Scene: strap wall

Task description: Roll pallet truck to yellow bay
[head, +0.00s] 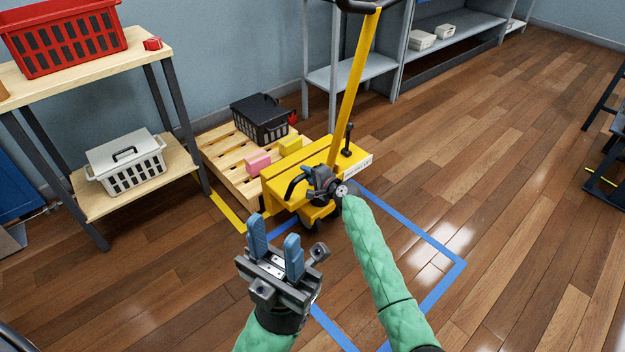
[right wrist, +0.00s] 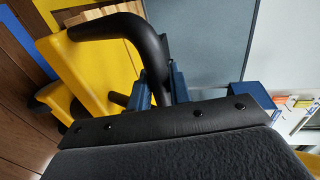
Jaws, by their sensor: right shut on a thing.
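The yellow pallet truck (head: 312,163) stands in the middle of the head view, its tall yellow mast upright. It is at the front end of a wooden pallet (head: 222,160); whether its forks are under the pallet is hidden. My right gripper (head: 318,182) is shut on a black curved grab handle (head: 296,183) on the truck's near side. That handle (right wrist: 105,27) also shows between the blue fingers in the right wrist view. My left gripper (head: 275,228) is open and empty over the floor, nearer to me. Yellow tape (head: 228,213) marks the floor beside the pallet.
Blue tape (head: 412,222) outlines a floor area in front of the truck. A black crate (head: 262,118), a pink block (head: 257,162) and a yellow block (head: 291,146) are on the pallet. A wooden rack (head: 172,165) stands left, grey shelves (head: 355,72) behind.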

